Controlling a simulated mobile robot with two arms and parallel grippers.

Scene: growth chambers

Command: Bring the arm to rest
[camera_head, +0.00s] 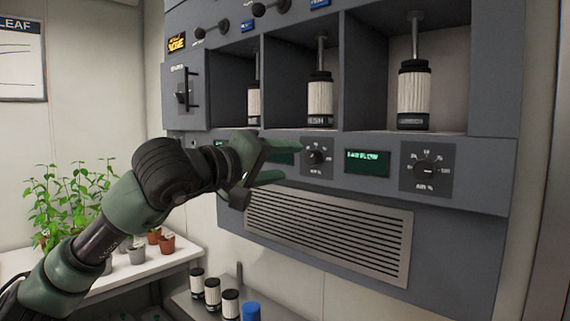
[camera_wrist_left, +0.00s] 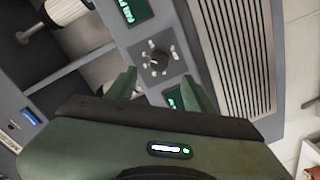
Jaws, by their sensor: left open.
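My left arm comes in from the lower left in the head view. Its green gripper (camera_head: 278,162) is in front of the grey wall unit, beside a middle dial (camera_head: 317,157). The gripper is open, with nothing between its fingers. In the left wrist view the two fingertips (camera_wrist_left: 160,88) stand apart, with a dial (camera_wrist_left: 155,58) showing beyond them. I cannot tell whether a finger touches the panel. My right gripper is not in view.
The grey unit holds white ribbed cartridges (camera_head: 414,93) in bays. Below are green displays (camera_head: 367,163), a right dial (camera_head: 427,170) and a vent grille (camera_head: 330,236). Potted plants (camera_head: 72,195) stand at left. Several cartridges and a blue cylinder (camera_head: 251,311) stand on a low shelf.

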